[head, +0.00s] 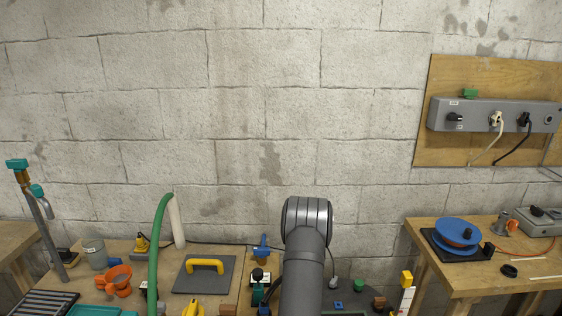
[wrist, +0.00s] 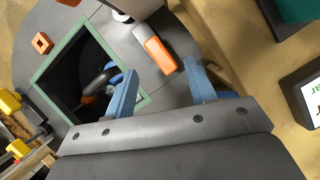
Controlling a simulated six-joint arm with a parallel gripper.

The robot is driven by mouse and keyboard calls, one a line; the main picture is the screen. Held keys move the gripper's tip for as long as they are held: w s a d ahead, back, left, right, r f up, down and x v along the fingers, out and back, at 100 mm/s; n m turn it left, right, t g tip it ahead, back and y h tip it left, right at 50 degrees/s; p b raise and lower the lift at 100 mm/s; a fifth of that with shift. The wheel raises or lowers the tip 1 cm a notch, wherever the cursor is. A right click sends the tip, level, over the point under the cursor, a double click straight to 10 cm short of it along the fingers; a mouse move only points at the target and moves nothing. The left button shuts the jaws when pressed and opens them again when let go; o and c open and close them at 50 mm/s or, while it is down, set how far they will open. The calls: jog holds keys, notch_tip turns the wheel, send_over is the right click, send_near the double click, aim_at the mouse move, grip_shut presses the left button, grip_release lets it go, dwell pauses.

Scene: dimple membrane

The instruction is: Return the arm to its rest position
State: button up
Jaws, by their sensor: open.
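My arm rises at the bottom centre of the head view, its dark grey rounded joint against the block wall. My gripper is hidden in that view. In the wrist view my gripper (wrist: 163,80) shows two blue fingers spread apart, with nothing held between them. Beyond the fingers is a grey round surface (wrist: 195,40) with a green square frame (wrist: 52,77) around a dark opening. An orange block with a grey end (wrist: 155,50) lies on the grey surface, seen between the fingertips.
A wooden bench holds a grey board with a yellow handle (head: 206,267), orange cups (head: 117,281) and a green hose (head: 156,250). The right bench has a blue reel (head: 459,231). A grey socket strip (head: 480,114) hangs on the wall. The wall area above my arm is clear.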

jog(key=x, duration=0.4)
jog(key=shift+s+f, duration=0.1)
jog(key=shift+f, duration=0.15)
jog(key=shift+n, duration=0.3)
jog(key=shift+r, duration=0.15)
